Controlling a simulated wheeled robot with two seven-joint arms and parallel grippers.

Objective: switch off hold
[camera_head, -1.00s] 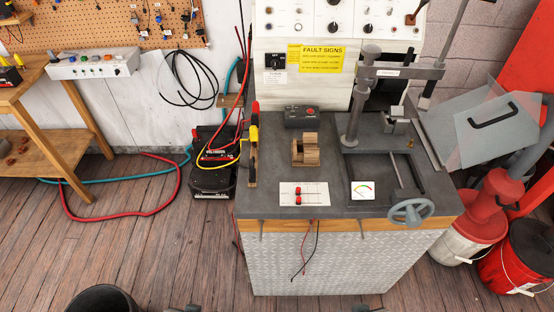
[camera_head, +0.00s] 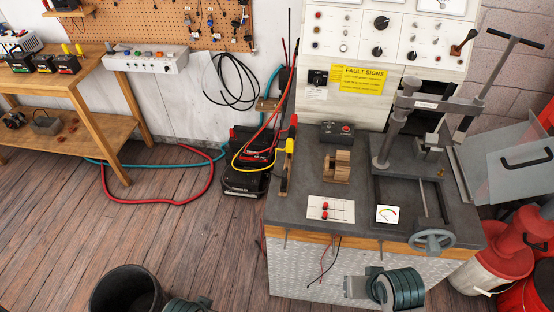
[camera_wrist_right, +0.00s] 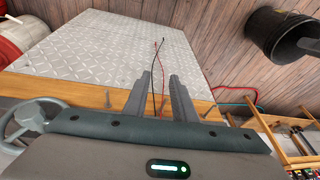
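The white panel (camera_head: 385,45) at the back of the bench carries several knobs, lamps and a lever. A black rotary switch (camera_head: 318,78) sits at its lower left, left of the yellow FAULT SIGNS label (camera_head: 362,78). A dark box with a red button (camera_head: 338,132) stands on the bench top. No label reading hold is legible. My right gripper (camera_wrist_right: 166,78) is open and empty, low before the bench front. My left arm (camera_head: 187,305) barely shows at the bottom edge; its fingers cannot be made out.
A press frame (camera_head: 388,135) with a handwheel (camera_head: 432,241) stands on the bench's right. A wooden block (camera_head: 337,166) and a gauge (camera_head: 386,214) are on top. Thin leads (camera_head: 324,262) hang from the front. A black bucket (camera_head: 127,290) stands on the floor.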

